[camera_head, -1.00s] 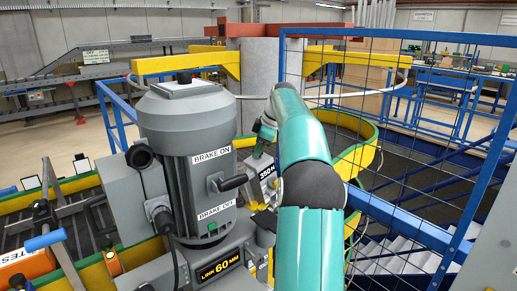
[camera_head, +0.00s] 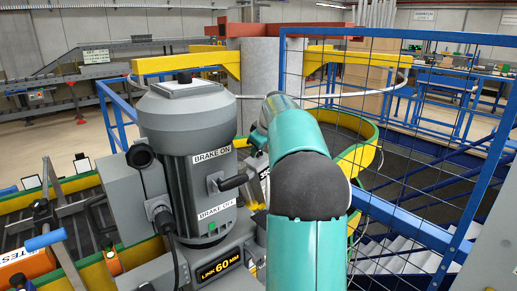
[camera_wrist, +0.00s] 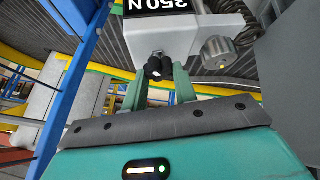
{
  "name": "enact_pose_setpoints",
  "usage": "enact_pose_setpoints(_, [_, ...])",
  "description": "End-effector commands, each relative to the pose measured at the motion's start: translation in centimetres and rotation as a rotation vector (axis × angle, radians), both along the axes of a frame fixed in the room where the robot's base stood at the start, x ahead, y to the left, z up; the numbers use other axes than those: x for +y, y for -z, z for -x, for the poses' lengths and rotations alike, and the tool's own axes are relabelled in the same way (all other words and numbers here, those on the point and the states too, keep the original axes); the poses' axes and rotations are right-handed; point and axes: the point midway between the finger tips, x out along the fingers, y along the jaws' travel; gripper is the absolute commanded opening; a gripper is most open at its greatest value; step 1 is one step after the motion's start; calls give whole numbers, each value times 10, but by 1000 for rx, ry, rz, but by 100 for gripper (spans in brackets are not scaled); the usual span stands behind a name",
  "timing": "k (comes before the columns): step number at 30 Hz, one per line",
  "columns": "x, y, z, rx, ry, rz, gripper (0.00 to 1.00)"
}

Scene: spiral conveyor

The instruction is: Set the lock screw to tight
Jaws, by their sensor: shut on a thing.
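The wrist view shows the two teal fingers of my gripper (camera_wrist: 159,82) on either side of a small black two-lobed part with a pale tip, which looks like the lock screw (camera_wrist: 154,66). It sits at the underside of a light grey housing (camera_wrist: 186,36) labelled 350 N. My gripper is shut on this black part; the exact contact is hard to make out. I cannot read whether the screw is tight or loose. In the head view, my arm hides the gripper and screw, and only a sliver of the 350 N label (camera_head: 265,174) shows.
A grey motor (camera_head: 188,140) with a brake lever (camera_head: 232,182) stands left of my arm. A blue mesh fence (camera_head: 400,130) stands close on the right.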

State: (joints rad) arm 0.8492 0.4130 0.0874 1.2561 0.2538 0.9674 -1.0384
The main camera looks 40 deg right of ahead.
Motion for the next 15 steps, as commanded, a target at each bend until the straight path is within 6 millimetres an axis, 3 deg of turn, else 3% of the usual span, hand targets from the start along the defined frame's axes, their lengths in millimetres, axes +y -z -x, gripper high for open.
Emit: enact_pose_setpoints(15, [4,2,0,-106,409,13,5])
